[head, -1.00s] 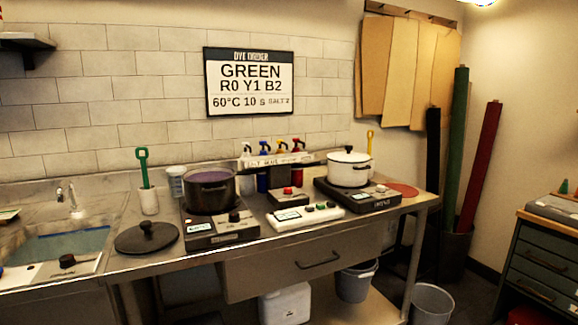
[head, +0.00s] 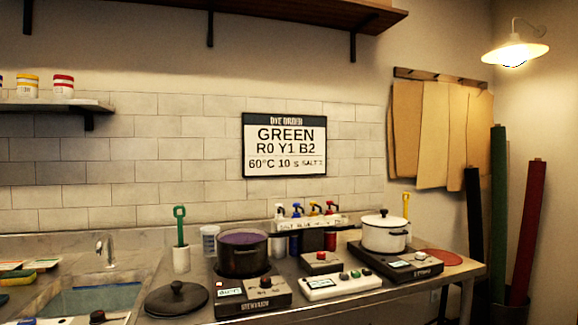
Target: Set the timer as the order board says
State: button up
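The order board (head: 284,145) hangs on the tiled wall and reads "DYE ORDER, GREEN, R0 Y1 B2, 60°C 10 s, SALT 2"; the salt figure is small. On the steel counter a white box (head: 341,285) has a small display and several coloured buttons; it looks like the timer, but its display is too small to read. A dark box with a red button (head: 321,262) stands just behind it. My gripper is not in view.
A dark pot (head: 243,261) with purple liquid stands on the left hotplate (head: 252,298). A white lidded pot (head: 384,236) stands on the right hotplate (head: 396,262). A black lid (head: 177,299) lies at the left. Pump bottles (head: 297,212) stand behind; a sink (head: 92,299) is at far left.

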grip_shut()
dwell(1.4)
